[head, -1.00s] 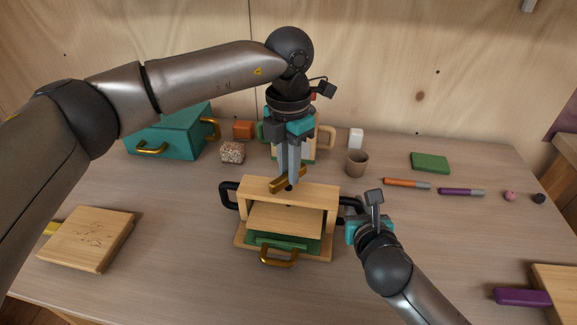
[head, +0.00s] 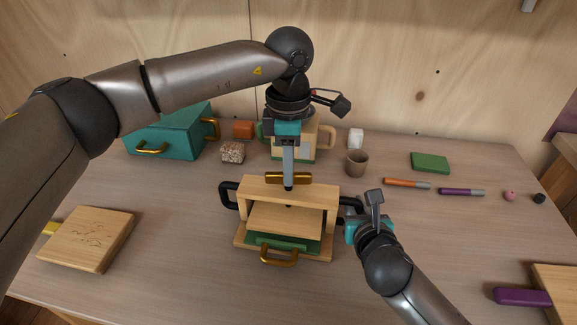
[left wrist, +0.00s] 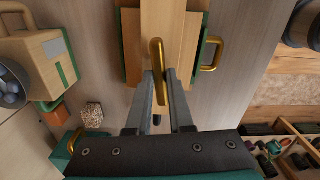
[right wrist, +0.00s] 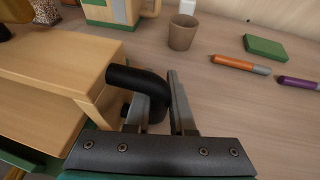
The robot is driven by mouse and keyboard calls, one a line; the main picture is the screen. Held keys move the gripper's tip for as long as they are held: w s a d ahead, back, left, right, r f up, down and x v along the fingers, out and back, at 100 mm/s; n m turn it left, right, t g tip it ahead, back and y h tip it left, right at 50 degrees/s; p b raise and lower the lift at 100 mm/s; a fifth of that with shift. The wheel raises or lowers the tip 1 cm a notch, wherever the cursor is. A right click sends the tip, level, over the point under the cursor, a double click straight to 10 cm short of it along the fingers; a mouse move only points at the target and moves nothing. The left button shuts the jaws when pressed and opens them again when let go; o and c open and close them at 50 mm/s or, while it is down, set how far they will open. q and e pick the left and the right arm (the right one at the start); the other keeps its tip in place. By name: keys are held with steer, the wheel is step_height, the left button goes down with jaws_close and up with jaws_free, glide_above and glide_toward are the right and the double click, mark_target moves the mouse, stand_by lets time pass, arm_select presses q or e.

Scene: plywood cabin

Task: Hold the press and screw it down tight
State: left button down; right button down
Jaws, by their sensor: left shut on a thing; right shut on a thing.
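The wooden press (head: 308,190) stands mid-table, with a black handle on each side. Its brass screw bar (head: 302,178) lies roughly left-right above the top beam. My left gripper (head: 288,180) points straight down, shut on this bar; the bar (left wrist: 157,60) also shows between its fingers in the left wrist view. A wooden plate (head: 285,217) hangs inside the frame above a green slab (head: 262,241) with a brass pull in front. My right gripper (head: 353,215) is shut on the right black handle (right wrist: 135,78). Whether the plate touches the slab is unclear.
A teal box (head: 170,130), a speckled cube (head: 233,152) and a brown cup (head: 357,163) stand behind the press. A wooden board (head: 88,238) lies at left. Two markers and a green block (head: 430,162) lie at right.

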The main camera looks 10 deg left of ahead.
arm_select(q)
steer(key=shift+m, duration=0.3)
steer(key=c, duration=0.8)
jaws_free()
step_height(320, 180, up, 12)
stand_by(0.3)
arm_select(e)
steer(key=c, duration=0.7)
jaws_free()
